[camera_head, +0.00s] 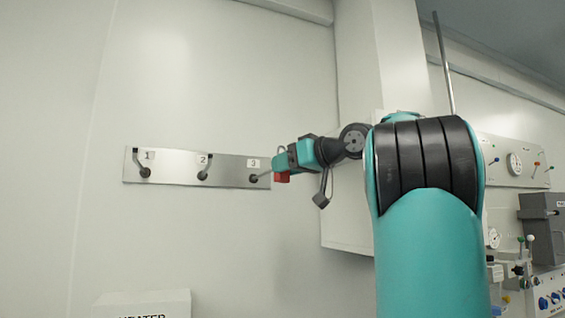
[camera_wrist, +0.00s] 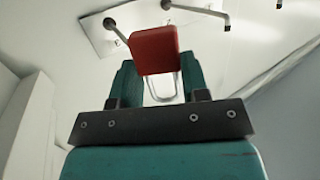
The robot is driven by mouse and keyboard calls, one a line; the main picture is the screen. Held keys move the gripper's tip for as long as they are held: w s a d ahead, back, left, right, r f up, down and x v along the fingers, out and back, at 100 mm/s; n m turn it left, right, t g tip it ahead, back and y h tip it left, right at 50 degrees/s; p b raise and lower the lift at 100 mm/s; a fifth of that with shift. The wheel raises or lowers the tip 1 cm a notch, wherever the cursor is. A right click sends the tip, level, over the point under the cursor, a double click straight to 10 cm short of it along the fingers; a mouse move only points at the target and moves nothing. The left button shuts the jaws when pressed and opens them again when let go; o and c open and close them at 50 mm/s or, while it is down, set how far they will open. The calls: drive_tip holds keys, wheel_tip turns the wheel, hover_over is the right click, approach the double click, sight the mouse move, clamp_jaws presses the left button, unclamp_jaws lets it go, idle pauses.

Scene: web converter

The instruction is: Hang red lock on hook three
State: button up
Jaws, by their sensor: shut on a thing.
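The red lock (camera_head: 282,178) is held in my gripper (camera_head: 279,165), just right of hook three (camera_head: 260,177). In the wrist view the red body (camera_wrist: 156,50) sits at the tips of my gripper (camera_wrist: 158,66), with its pale metal shackle (camera_wrist: 163,90) between the teal fingers, toward the palm. Hook three (camera_wrist: 117,30) shows in that view beside the lock's upper left, its free end close to or behind the red body. I cannot tell whether they touch, and I do not see the hook through the shackle.
A metal plate (camera_head: 183,167) on the pale wall bears hook one (camera_head: 144,170) and hook two (camera_head: 203,174), both empty. A white cabinet (camera_head: 345,215) stands behind my arm. A control panel (camera_head: 515,165) is at the far right. Open space lies below the plate.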

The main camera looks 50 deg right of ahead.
drive_tip(key=shift+w+d+f+p, duration=0.1)
drive_tip(key=shift+w+d+p, duration=0.2)
drive_tip(key=shift+w+d, duration=0.65)
drive_tip(key=shift+w+d+f+p, duration=0.1)
drive_tip(key=shift+w+d+p, duration=0.3)
drive_tip(key=shift+w, duration=0.95)
drive_tip(key=shift+w+d+f+p, duration=0.1)
drive_tip(key=shift+w+d+p, duration=0.15)
drive_tip(key=shift+w+d, duration=0.7)
drive_tip(key=shift+w+d+f+b, duration=0.1)
drive_tip(key=shift+w+f+b, duration=0.35)
drive_tip(key=shift+f, duration=0.25)
drive_tip(key=shift+w+d+f+b, duration=0.1)
drive_tip(key=shift+w+f+b, duration=0.25)
drive_tip(key=shift+f+b, duration=0.25)
drive_tip(key=o, duration=1.2)
drive_tip(key=shift+o, duration=0.2)
drive_tip(key=shift+a, duration=0.1)
